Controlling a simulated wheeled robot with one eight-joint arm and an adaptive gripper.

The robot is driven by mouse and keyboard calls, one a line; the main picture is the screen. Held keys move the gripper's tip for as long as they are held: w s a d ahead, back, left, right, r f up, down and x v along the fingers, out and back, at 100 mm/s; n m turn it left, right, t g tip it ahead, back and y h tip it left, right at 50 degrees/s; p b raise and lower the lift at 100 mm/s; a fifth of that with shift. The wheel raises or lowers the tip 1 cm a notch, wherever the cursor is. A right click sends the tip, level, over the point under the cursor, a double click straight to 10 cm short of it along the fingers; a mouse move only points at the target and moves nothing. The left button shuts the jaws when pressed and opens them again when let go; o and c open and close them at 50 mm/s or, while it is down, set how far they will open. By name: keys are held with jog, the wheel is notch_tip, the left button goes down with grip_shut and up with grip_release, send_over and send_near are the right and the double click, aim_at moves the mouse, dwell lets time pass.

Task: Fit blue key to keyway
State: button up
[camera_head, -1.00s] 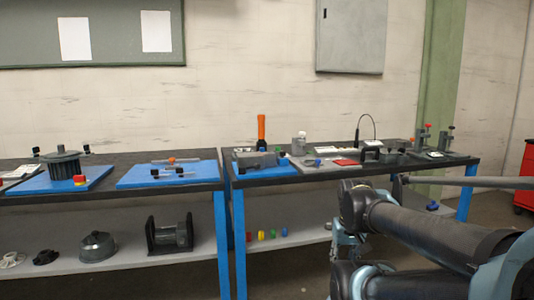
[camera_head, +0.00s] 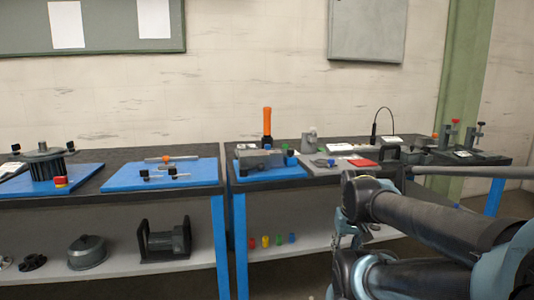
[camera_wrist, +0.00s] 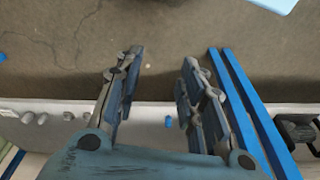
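A small blue part (camera_head: 331,162) lies on a grey tray on the right bench; it may be the blue key, but it is too small to tell. Another small blue piece (camera_head: 292,238) stands on the lower shelf beside green, yellow and red ones. A small blue piece also shows between my fingers in the wrist view (camera_wrist: 168,121), well beyond them. I cannot make out a keyway. A shaft-like assembly (camera_head: 165,173) with an orange knob lies on a blue mat on the left bench. My gripper (camera_wrist: 157,80) is open and empty, pointing down over the floor and shelf edge.
Blue legs (camera_head: 240,248) stand at the bench front. Bare floor shows below my gripper.

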jog(key=w+a+r+n+t, duration=0.15)
jog(key=w+a+r, duration=0.25)
jog(key=w+r, duration=0.6)
jog(key=w+a+r+t, duration=0.2)
jog(key=w+a+r, duration=0.1)
jog(key=w+r, duration=0.65)
jog(key=w+a+r+n+t+y, duration=0.1)
jog(key=w+a+r, duration=0.65)
jog(key=w, duration=0.25)
jog(key=w+a+r+n+t+y, duration=0.1)
jog(key=w+a+r+t, duration=0.1)
jog(key=w+a+r, duration=0.55)
jog(key=shift+m, duration=0.25)
jog(key=shift+a+r+x, duration=0.1)
jog(key=shift+a+x, duration=0.2)
jog(key=shift+x, duration=2.95)
jog(key=shift+a+r+x, duration=0.1)
jog(key=shift+a+x, duration=0.2)
jog(key=shift+x, duration=2.95)
jog(key=shift+a+r+x, duration=0.15)
jog(key=shift+a+x, duration=0.15)
jog(key=shift+x, duration=2.95)
jog(key=shift+w, duration=0.1)
grip_shut()
